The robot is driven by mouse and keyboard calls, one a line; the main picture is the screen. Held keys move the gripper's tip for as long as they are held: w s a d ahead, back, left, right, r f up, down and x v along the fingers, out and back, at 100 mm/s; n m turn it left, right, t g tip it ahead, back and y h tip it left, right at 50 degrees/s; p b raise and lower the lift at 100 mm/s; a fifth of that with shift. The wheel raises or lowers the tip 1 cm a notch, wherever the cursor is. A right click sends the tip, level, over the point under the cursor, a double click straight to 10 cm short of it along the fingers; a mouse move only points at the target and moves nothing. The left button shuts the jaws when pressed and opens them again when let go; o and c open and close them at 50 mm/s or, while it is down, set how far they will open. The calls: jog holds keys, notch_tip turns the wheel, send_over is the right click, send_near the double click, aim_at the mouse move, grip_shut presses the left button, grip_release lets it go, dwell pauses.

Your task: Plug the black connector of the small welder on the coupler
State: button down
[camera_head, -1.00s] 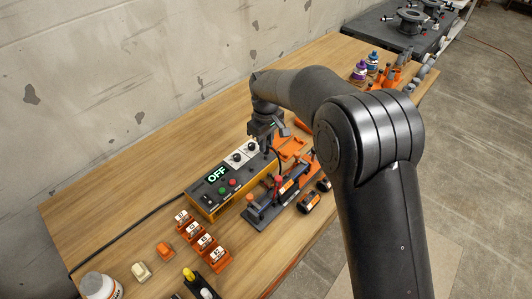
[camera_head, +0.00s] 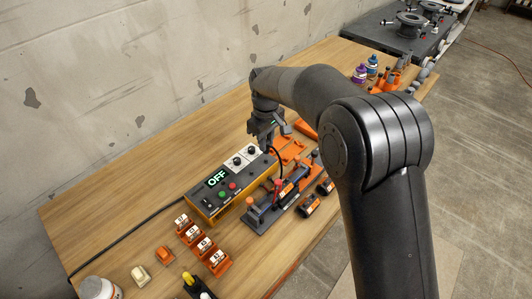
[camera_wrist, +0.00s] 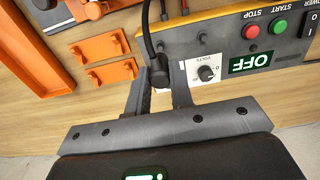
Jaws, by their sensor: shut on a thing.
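The small welder (camera_head: 217,198) is a yellow and dark box with an OFF display, lying along the bench. My gripper (camera_head: 266,140) is above its far right end. It is shut on the black connector (camera_wrist: 159,72), which shows between the fingers in the wrist view, beside the welder's end (camera_wrist: 195,42). A black cable (camera_head: 279,157) arches from the connector down toward the clamp fixture. The coupler (camera_head: 287,189), dark with an orange label, appears to sit in the grey clamp fixture (camera_head: 262,220) in front of the welder. Its terminals are too small to make out.
A red connector (camera_head: 277,186) appears to stand at the fixture. Loose dark fittings (camera_head: 308,206) lie right of it. Orange trays (camera_head: 290,150) and small orange holders (camera_wrist: 112,72) are close to my gripper. Numbered orange blocks (camera_head: 200,243) stand nearer. The bench behind the welder is clear.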

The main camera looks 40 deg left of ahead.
aim_at(287, 179)
jog(key=shift+d+r+n, duration=0.2)
jog(key=shift+d+n, duration=0.35)
jog(key=shift+n, duration=0.25)
jog(key=d+n, duration=0.3)
jog(key=n, duration=0.1)
jog(key=s+d+r+n, duration=0.1)
jog(key=d+n, duration=0.2)
jog(key=n, duration=0.1)
jog(key=d+n, duration=0.3)
jog(key=n, duration=0.2)
jog(key=shift+s+r, duration=0.25)
jog(key=shift+s, duration=0.1)
jog(key=shift+d+f, duration=0.1)
jog(key=shift+f, duration=1.55)
jog(key=shift+f, duration=0.4)
jog(key=shift+f, duration=0.4)
jog(key=shift+f, duration=0.55)
jog(key=c, duration=1)
grip_release()
jog(key=shift+c, duration=0.2)
